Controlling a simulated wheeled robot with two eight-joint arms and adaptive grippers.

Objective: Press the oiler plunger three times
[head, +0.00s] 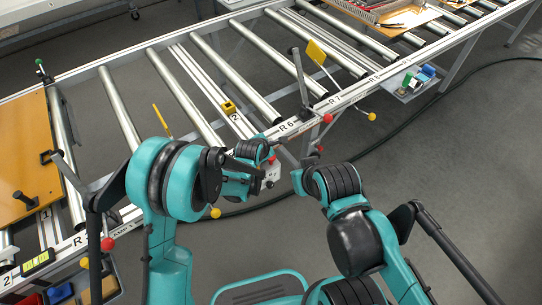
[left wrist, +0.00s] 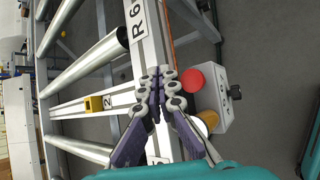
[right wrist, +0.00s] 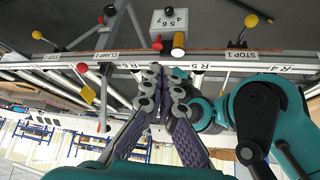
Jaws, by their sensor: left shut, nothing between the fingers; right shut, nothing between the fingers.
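A light grey box (left wrist: 212,103) is fixed at the rail's front edge. A round red knob (left wrist: 191,80) and a brass cylinder (left wrist: 208,121) are beside it; I take these as the oiler, though which part is the plunger is unclear. The right wrist view also shows the red knob (right wrist: 157,46), brass cylinder (right wrist: 178,45) and box (right wrist: 170,24). My left gripper (left wrist: 167,76) is shut and empty, over the rail just left of the knob in its wrist view. My right gripper (right wrist: 163,76) is shut and empty, near the rail. Arms mostly hide the grippers in the head view.
The roller conveyor (head: 290,132) spans the scene behind the rail. Levers with red and yellow balls (head: 327,118) stick out along the front rail. A yellow flag (head: 316,52) stands up at the right, and an orange board (head: 25,165) lies at the left. Open floor is in front.

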